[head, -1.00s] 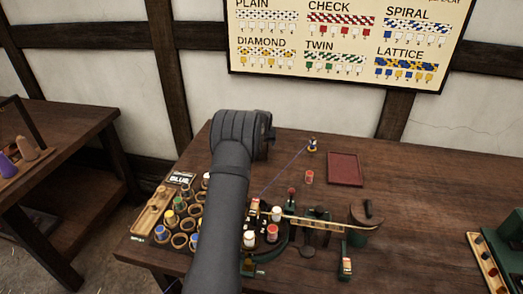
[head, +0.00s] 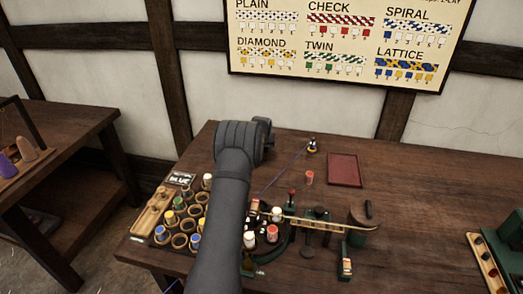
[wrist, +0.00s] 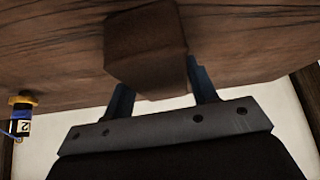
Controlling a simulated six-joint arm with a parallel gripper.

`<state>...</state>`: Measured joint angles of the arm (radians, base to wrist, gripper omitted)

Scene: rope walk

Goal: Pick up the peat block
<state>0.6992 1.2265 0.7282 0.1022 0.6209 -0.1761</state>
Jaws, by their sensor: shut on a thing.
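The peat block (wrist: 146,42) is a plain brown block at the upper middle of the wrist view. My gripper (wrist: 158,78) has its two dark fingers on either side of it and is shut on it. The wooden table top shows behind the block. I cannot tell from this view whether the block touches the table. In the head view my arm hides both the fingers and the block.
A bobbin with blue thread (head: 313,147) stands at the back; a red bobbin (head: 309,178) and a dark red mat (head: 345,170) are nearby. Several bobbins, ring holders and a braiding stand (head: 330,226) crowd the front. The table's right side (head: 430,200) has free room.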

